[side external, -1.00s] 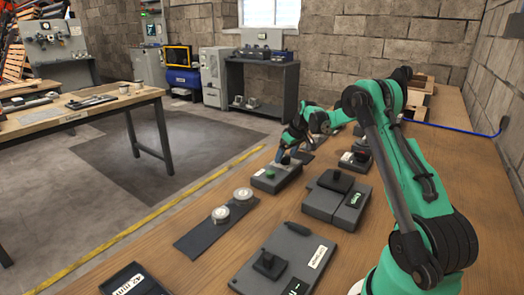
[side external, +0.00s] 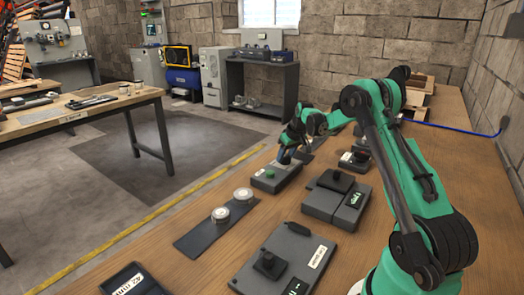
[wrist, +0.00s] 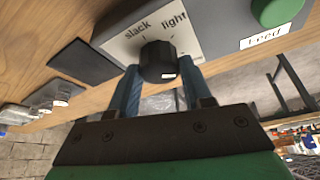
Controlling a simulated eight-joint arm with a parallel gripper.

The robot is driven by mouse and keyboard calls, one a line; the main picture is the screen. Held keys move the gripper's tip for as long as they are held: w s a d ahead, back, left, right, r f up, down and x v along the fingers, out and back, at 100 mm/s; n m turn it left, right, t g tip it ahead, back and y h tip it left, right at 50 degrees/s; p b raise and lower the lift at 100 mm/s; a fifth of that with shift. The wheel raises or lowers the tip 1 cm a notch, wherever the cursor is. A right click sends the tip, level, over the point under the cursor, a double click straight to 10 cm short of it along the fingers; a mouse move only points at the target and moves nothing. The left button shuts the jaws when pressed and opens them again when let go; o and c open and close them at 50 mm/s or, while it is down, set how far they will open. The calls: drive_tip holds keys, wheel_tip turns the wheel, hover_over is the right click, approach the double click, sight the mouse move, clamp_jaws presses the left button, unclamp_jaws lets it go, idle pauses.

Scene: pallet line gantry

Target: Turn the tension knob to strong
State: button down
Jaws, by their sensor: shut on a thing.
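The tension knob (wrist: 157,60) is a dark round knob on a white dial plate (wrist: 133,44) in the wrist view. The plate reads "slack" and "light"; no "strong" mark can be seen. The blue fingers of my gripper (wrist: 159,68) are shut on the knob, one on each side. In the side external view my gripper (side external: 285,157) is down at the far end of the grey control box (side external: 276,181), and the knob is mostly hidden there.
A green button (wrist: 278,10) labelled "Feed" is on the same box. A dark mat (side external: 200,239) with two round pale-topped pieces lies nearby. Other dark boxes, including one with a display (side external: 355,199), stand closer on the wooden bench (side external: 400,250).

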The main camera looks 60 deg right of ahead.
sight(290, 166)
drive_tip(key=shift+c, duration=1.8)
unclamp_jaws()
drive_tip(key=shift+v, duration=2.8)
